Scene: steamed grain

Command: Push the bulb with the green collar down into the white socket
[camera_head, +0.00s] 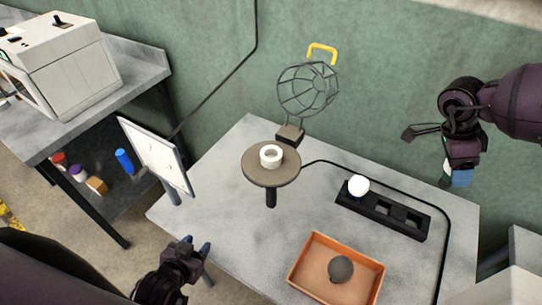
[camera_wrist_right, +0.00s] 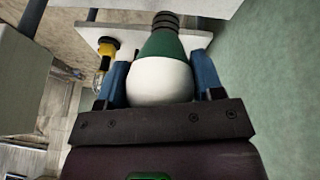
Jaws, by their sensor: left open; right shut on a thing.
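The bulb with the green collar (camera_wrist_right: 163,48) has a white globe and a dark ribbed screw end. My right gripper (camera_wrist_right: 164,85) is shut on its white globe, with a blue finger on each side and the screw end pointing away from the wrist. In the head view my right gripper (camera_head: 456,178) is high at the right, well away from the socket, and mostly hides the bulb. The white socket (camera_head: 263,161) is a ring on a round brown stand in the middle of the table. My left gripper (camera_head: 197,248) is open and empty by the table's front left edge.
A wire cage lamp (camera_head: 308,92) stands behind the socket. A black holder (camera_head: 385,215) carries a white bulb (camera_head: 358,186). A tilted white panel (camera_head: 158,155) stands left; a black cable crosses the table's right side.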

